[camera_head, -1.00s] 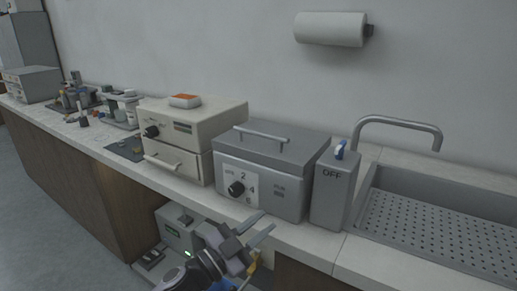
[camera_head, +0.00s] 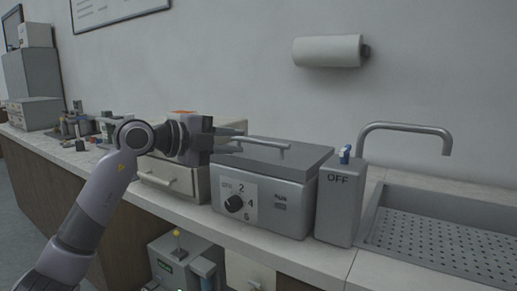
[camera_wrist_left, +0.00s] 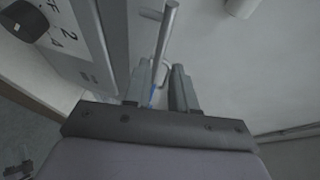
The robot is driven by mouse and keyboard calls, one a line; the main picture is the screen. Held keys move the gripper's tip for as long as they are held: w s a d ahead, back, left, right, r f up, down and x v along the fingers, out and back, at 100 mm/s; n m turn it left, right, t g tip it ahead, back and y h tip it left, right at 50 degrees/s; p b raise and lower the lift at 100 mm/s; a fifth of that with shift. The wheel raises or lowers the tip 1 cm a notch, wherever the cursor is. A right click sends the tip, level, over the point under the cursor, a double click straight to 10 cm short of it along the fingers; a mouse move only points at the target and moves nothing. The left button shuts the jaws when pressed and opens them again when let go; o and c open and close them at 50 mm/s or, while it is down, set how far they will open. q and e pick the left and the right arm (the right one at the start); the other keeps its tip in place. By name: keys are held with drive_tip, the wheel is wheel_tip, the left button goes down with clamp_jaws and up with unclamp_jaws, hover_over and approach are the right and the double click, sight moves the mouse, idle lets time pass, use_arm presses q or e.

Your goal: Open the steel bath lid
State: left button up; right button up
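The steel bath (camera_head: 291,212) is a grey box with a numbered dial on its front. Its lid (camera_head: 305,158) lies flat and closed on top, with a bar handle (camera_head: 268,142) along it. My left gripper (camera_head: 240,140) is at the left end of the handle, with its fingers apart. In the left wrist view the handle (camera_wrist_left: 166,38) runs toward the gap between the open fingers (camera_wrist_left: 162,82). I cannot tell whether a finger touches it. My right gripper is not in view.
A grey box marked OFF (camera_head: 338,205) stands close to the right of the bath, then a sink (camera_head: 440,235) with a faucet (camera_head: 405,127). A beige oven-like unit (camera_head: 172,180) stands to the left, partly behind my arm. A paper roll (camera_head: 327,51) hangs on the wall above.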

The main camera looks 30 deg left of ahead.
sight(255, 141)
use_arm(q)
drive_tip(key=shift+x, duration=3.5)
drive_tip(key=shift+a, duration=0.1)
clamp_jaws()
